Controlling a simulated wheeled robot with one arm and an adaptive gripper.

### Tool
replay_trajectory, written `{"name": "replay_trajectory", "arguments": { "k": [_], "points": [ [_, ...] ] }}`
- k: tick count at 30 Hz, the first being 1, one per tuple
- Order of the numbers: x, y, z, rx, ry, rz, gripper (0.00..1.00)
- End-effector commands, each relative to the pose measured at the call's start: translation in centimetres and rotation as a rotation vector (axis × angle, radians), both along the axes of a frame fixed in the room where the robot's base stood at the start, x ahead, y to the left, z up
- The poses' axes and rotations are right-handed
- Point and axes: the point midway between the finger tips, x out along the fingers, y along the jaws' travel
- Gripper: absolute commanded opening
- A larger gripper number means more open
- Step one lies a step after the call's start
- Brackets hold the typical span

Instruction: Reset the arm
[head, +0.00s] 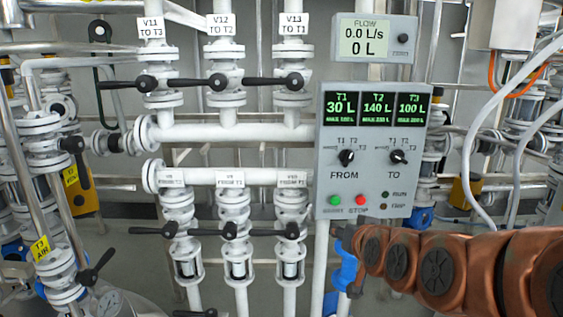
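My copper-brown arm (440,268) reaches in from the right edge, low in the head view, in front of the pipes and below the control panel. It narrows toward its left end (357,262), beside a blue part (345,266) on or near the pipe. I cannot make out two fingers there, so whether my gripper is open or shut does not show. No held object is visible.
The grey control panel (326,200) reads T1 30 L, T2 140 L, T3 100 L. The flow meter (398,62) reads 0.0 L/s and 0 L. White valve pipes (230,131) with black handles fill the left and middle. Pipes and hoses (478,130) stand at right.

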Motion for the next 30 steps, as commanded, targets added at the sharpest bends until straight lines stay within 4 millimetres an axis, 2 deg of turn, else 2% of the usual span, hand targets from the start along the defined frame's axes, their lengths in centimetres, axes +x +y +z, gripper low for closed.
{"name": "replay_trajectory", "arguments": {
  "k": [6,11,15,21,24,30],
  "points": [
    [-6.7,0.7,-6.6,-0.07,0.31,0.079,0.38],
    [-12.8,0.3,-10.4,-0.12,0.542,0.12,0.38],
    [-18.7,-0.5,-13.0,-0.161,0.747,0.143,0.38],
    [-26.8,-2.0,-14.9,-0.202,1.013,0.16,0.38],
    [-29.9,-2.6,-15.1,-0.215,1.111,0.161,0.38],
    [-34.9,-3.6,-15.1,-0.233,1.272,0.159,0.38]
  ]
}}
